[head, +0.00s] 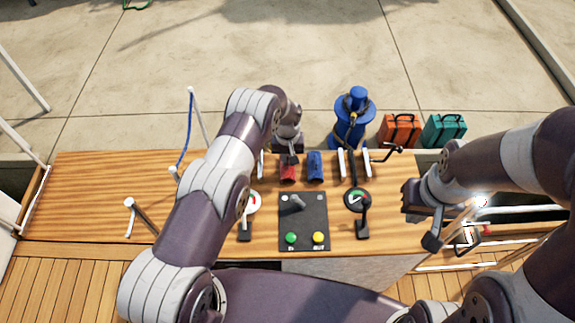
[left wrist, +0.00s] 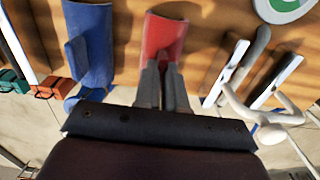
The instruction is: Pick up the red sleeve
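The red sleeve (head: 288,174) lies on the wooden top, left of a blue sleeve (head: 314,166). In the left wrist view the red sleeve (left wrist: 164,36) is just beyond the fingertips of my left gripper (left wrist: 161,68). The two fingers are close together, with a narrow gap, and their tips overlap the sleeve's near end. Whether they touch or pinch it is hidden. In the head view my left gripper (head: 289,157) is at the sleeve's far end. My right gripper (head: 420,216) is at the right, apart from the sleeves; its finger opening is unclear.
A black panel (head: 303,240) with green and yellow buttons is in front of the sleeves. White and black levers (head: 352,165) stand to their right. A blue winch-like device (head: 353,110), an orange case (head: 399,131) and a teal case (head: 444,131) stand behind the top. The left of the top is mostly clear.

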